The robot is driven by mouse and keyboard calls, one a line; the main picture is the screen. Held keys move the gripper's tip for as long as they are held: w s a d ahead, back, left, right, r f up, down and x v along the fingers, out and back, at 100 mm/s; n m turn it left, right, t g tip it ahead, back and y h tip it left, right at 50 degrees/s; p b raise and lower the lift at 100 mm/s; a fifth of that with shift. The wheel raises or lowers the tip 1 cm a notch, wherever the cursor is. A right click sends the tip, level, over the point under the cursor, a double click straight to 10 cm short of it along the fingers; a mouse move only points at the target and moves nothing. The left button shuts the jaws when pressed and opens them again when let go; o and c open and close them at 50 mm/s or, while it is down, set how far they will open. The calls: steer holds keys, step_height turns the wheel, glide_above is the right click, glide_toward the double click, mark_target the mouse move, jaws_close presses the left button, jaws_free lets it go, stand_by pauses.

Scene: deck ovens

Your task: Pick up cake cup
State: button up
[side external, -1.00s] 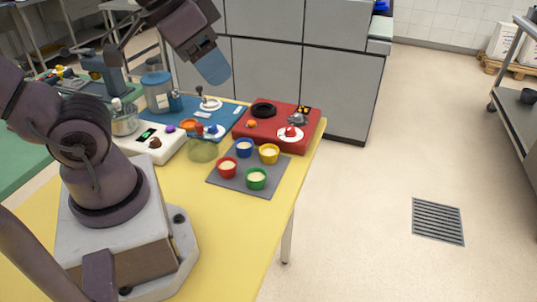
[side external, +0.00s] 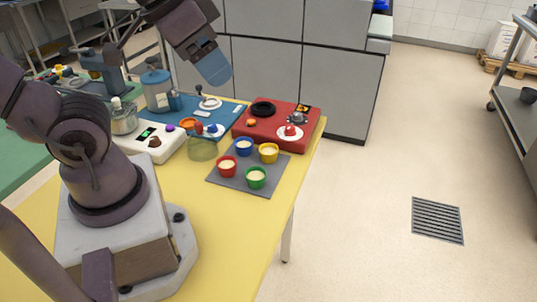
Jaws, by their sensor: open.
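Cake cups with pale filling stand on a dark grey mat (side external: 235,184) on the yellow table: a red cup (side external: 227,169) at left, a green cup (side external: 256,179) at front, a blue cup (side external: 244,148) at back and a yellow cup (side external: 269,154) at right. All stand upright and apart. My gripper (side external: 216,72) is above and behind the cups, high over the back of the table, with a blue end pointing down. It touches no cup. The gap between its fingers is hard to make out at this angle.
A translucent greenish bowl (side external: 203,149) stands left of the mat. A red stove-like board (side external: 278,128) is behind it, and a blue board (side external: 229,115) is at the back. A white scale-like box (side external: 168,149) is at left. The yellow table front (side external: 220,235) is clear.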

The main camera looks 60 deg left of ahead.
steer(key=n+g, duration=0.6)
steer(key=n, duration=0.3)
glide_above(269, 149)
steer(key=d, duration=0.1)
step_height(269, 149, down, 21)
steer(key=f, duration=0.6)
steer(key=shift+s+d+f, duration=0.15)
steer(key=shift+d+f, duration=0.15)
steer(key=shift+f, duration=0.1)
steer(key=shift+s+d+f, duration=0.1)
steer(key=shift+s+f, duration=0.05)
steer(key=shift+f, duration=1.35)
steer(key=shift+s+f, duration=0.15)
steer(key=shift+f, duration=1.35)
steer(key=shift+c, duration=0.3)
steer(key=c, duration=0.6)
